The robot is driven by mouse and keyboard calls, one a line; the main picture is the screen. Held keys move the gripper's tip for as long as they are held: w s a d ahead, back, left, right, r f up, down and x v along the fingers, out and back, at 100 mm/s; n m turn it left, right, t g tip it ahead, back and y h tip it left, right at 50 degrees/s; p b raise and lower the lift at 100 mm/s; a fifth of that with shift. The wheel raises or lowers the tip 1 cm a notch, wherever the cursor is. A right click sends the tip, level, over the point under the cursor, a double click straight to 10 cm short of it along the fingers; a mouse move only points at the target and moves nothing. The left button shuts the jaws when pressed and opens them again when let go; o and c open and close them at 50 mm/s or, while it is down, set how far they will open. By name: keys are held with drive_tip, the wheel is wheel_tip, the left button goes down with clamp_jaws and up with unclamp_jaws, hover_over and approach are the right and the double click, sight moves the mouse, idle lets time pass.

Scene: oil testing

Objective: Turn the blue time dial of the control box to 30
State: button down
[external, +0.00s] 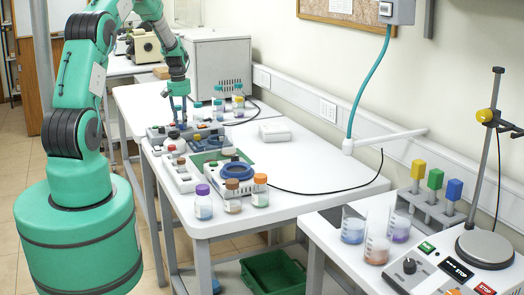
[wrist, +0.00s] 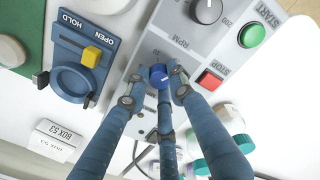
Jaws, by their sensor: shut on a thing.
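The control box (wrist: 190,45) is a grey panel in the wrist view. It carries a black RPM knob (wrist: 206,10), a green START button (wrist: 251,35) and a red STOP button (wrist: 209,79). The blue time dial (wrist: 158,73) sits low on the panel. My gripper (wrist: 157,87) has its blue fingers closed around the dial. The fingers hide the dial's lower part and surrounding marks, so its setting cannot be read. In the external view, my gripper (external: 180,117) is down at the devices on the far part of the white table; the dial cannot be made out there.
A blue OPEN/HOLD panel (wrist: 78,65) with a yellow block lies left of the box. Lidded jars (wrist: 222,150) stand close at right. In the external view, several capped jars (external: 232,195) line the table's front edge.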

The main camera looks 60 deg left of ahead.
drive_tip(key=m, duration=0.5)
drive_tip(key=shift+w+a+r+m, duration=0.1)
drive_tip(key=shift+a+r+m, duration=0.1)
drive_tip(key=shift+m, duration=0.1)
drive_tip(key=shift+w+m, duration=0.15)
drive_tip(key=shift+m, duration=2.05)
drive_tip(key=shift+r, duration=0.1)
drive_tip(key=c, duration=1.7)
unclamp_jaws()
drive_tip(key=shift+o, duration=0.9)
drive_tip(key=shift+d+f, duration=0.1)
drive_tip(key=shift+f, duration=0.1)
wheel_tip(320, 180, up, 12)
drive_tip(key=shift+a, duration=0.2)
